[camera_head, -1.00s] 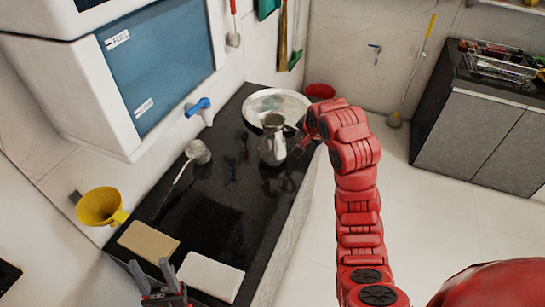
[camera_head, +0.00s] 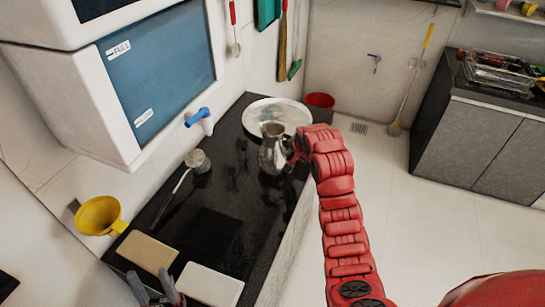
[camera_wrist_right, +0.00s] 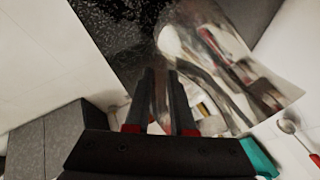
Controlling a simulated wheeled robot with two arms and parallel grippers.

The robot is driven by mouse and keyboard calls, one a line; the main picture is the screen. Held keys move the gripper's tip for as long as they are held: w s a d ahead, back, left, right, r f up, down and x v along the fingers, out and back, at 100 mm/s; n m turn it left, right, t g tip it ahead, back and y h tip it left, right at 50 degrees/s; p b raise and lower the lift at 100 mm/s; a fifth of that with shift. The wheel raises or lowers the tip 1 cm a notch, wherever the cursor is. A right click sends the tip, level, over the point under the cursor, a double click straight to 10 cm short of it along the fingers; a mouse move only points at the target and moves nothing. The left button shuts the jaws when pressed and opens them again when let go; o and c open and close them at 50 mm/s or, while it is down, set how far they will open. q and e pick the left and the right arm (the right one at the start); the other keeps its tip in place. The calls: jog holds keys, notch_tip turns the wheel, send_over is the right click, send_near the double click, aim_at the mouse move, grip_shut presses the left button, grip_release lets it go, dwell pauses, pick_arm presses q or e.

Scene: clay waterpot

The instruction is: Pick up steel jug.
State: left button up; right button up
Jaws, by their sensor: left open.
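The steel jug (camera_head: 272,148) stands upright on the dark counter, in front of the round metal tray. My right gripper (camera_head: 292,156) is at the jug's right side, with its fingers mostly hidden behind my red arm. In the right wrist view the jug (camera_wrist_right: 245,75) is large, shiny and blurred, right beside the fingertips (camera_wrist_right: 161,72). A narrow gap shows between these dark fingers, with a light strip in it; I cannot tell whether it is the handle or whether the fingers grip it. My left gripper (camera_head: 152,284) is open and empty at the counter's near end.
The round metal tray (camera_head: 262,106) lies behind the jug. A ladle-like utensil (camera_head: 198,160) and two flat blocks, tan (camera_head: 147,252) and white (camera_head: 210,285), lie on the counter. A yellow funnel (camera_head: 98,215) is at left. A water dispenser's blue tap (camera_head: 197,112) overhangs the counter.

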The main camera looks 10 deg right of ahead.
grip_shut()
dwell(1.4)
